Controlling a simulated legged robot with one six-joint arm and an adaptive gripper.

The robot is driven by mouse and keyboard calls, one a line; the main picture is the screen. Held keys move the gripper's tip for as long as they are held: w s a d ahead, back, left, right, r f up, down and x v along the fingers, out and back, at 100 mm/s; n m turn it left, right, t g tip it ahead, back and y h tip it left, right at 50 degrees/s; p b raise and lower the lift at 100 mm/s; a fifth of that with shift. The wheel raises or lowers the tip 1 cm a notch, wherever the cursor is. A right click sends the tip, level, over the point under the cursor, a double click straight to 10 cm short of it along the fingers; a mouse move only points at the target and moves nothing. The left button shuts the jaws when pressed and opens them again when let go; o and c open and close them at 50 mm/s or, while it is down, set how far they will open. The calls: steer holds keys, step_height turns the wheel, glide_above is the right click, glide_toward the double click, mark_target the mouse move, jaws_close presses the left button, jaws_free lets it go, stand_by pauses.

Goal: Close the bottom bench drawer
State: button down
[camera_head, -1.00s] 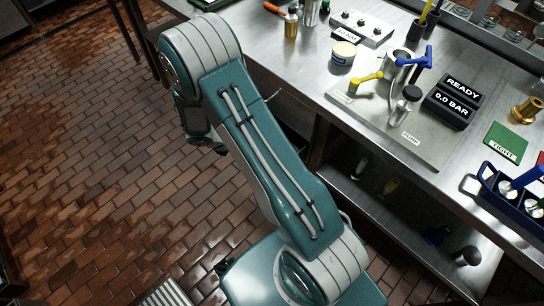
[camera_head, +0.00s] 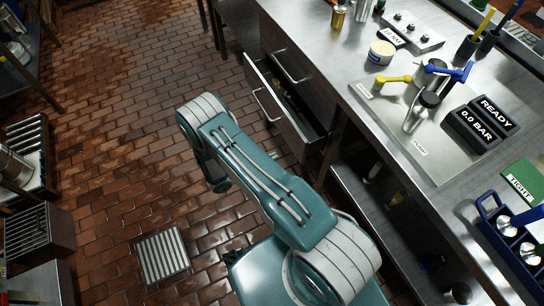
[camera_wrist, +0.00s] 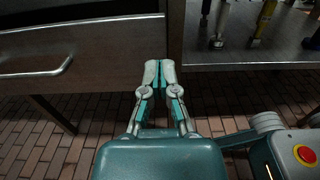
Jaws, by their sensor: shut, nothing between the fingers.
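The bottom bench drawer (camera_head: 284,112) stands pulled out from the bench in the head view, its inside showing dark with a few small items. Its front carries a bar handle (camera_head: 265,106). The gripper is hidden in the head view.
The bench top (camera_head: 352,66) carries a valve plate, a tin, a blue rack (camera_head: 510,235) and display boxes (camera_head: 482,122). An open lower shelf (camera_head: 405,230) lies right of the drawers, holding bottles. A floor grate (camera_head: 162,256) lies at lower left. Brick floor left of the drawers is clear.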

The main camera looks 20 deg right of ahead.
steer(key=d, duration=1)
steer(key=shift+w+d, duration=0.15)
steer(key=shift+d, duration=0.1)
steer(key=d, duration=0.9)
steer(key=shift+w+d, duration=0.15)
steer(key=shift+d, duration=0.35)
steer(key=shift+a+r, duration=0.1)
glide_toward(304, 143)
steer(key=d, duration=0.3)
steer(key=shift+d, duration=0.25)
steer(key=shift+w, duration=0.1)
